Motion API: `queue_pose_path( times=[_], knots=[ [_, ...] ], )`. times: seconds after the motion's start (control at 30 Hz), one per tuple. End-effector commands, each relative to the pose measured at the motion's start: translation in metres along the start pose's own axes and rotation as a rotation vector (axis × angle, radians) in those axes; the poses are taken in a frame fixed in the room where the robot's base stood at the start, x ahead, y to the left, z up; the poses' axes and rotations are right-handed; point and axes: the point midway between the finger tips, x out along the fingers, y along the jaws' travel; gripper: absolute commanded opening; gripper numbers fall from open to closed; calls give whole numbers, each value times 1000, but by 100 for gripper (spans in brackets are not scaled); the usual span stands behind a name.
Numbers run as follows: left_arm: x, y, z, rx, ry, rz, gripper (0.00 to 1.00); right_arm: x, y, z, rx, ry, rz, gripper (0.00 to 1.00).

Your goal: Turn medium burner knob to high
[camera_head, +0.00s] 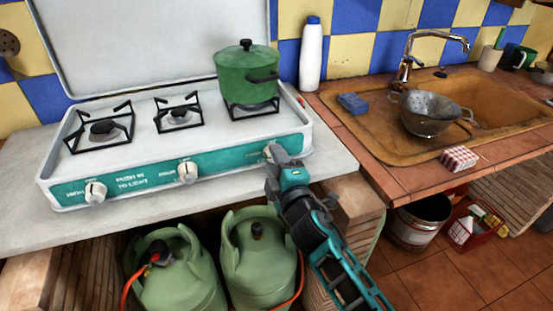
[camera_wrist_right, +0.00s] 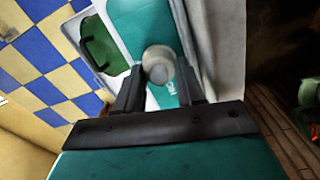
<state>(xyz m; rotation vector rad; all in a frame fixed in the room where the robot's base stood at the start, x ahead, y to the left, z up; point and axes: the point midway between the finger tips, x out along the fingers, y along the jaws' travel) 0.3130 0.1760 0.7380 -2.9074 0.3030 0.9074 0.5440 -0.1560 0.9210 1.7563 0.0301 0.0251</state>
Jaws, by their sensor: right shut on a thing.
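A white stove (camera_head: 48,195) has a teal front panel with three white knobs. The left knob (camera_head: 95,191) and the middle knob (camera_head: 187,172) stand free. My right gripper (camera_head: 277,157) is at the right knob (camera_head: 269,151), at the panel's right end, and partly hides it in the head view. In the right wrist view, the right knob (camera_wrist_right: 158,64) sits between the two dark fingers, and the gripper is shut on it. The knob's marking is too blurred to read. My left gripper is in neither view.
A green lidded pot (camera_head: 246,75) stands on the right burner. Two green gas bottles (camera_head: 180,275) are below the counter. A white bottle (camera_head: 312,55) stands behind, beside the sink (camera_head: 380,140) with a colander (camera_head: 430,113). The space before the left and middle knobs is clear.

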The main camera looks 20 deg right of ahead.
Motion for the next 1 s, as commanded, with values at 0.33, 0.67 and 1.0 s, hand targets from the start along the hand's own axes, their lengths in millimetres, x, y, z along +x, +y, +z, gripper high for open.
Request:
queue_pose_path(
  times=[0.33, 0.67, 1.0],
  knots=[
    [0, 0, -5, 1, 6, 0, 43, 1, 2, 0, -156, 1, 4, 8],
    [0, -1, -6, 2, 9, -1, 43, 1, 2, 0, -188, 1, 5, 8],
    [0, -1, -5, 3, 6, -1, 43, 1, 2, 0, -186, 1, 5, 46]
  ],
)
